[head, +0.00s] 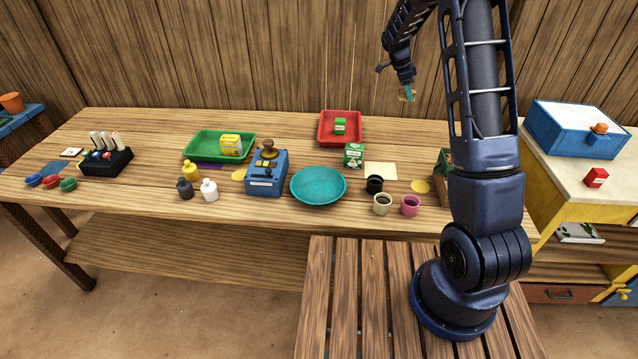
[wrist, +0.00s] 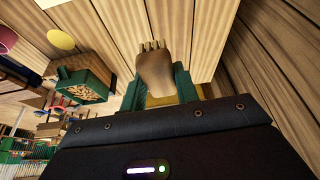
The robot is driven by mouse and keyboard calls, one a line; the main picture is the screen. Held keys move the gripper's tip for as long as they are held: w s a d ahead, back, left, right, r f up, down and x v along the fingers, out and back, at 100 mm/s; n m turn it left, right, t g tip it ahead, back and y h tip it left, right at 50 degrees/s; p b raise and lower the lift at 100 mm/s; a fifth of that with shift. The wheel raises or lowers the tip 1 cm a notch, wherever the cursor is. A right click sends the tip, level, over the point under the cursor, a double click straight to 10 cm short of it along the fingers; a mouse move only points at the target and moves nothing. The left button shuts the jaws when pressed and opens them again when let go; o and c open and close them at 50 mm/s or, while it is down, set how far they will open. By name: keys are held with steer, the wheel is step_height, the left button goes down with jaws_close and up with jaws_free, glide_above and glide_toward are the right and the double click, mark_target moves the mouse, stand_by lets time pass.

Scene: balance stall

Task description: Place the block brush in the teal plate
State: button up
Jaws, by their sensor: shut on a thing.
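The teal plate (head: 318,186) is a round, dish-like piece near the front middle of the long wooden table. Nothing shows inside it. My gripper (head: 407,91) is raised high above the back of the table, up and to the right of the plate, well apart from it. In the wrist view my gripper (wrist: 158,84) has its teal fingers shut on the block brush (wrist: 154,68), a tan wooden piece with short tufts at its far end. In the head view only a small tan bit of the brush (head: 405,98) shows below the fingers.
A blue scale-like box (head: 265,180) stands left of the plate. A black cup (head: 374,184), a cream cup (head: 382,204) and a pink cup (head: 410,206) stand to its right. A green carton (head: 353,156) and red tray (head: 324,137) are behind. A green tray (head: 203,146) lies left.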

steer(key=s+a, duration=0.6)
steer(key=a, duration=0.4)
glide_above(322, 191)
steer(key=a, duration=0.1)
steer(key=shift+m, duration=0.3)
steer(key=f, duration=1.9)
steer(key=shift+a+f, duration=0.25)
steer(key=shift+f, duration=0.05)
steer(key=shift+f, duration=0.15)
steer(key=o, duration=1)
steer(key=shift+c, duration=0.2)
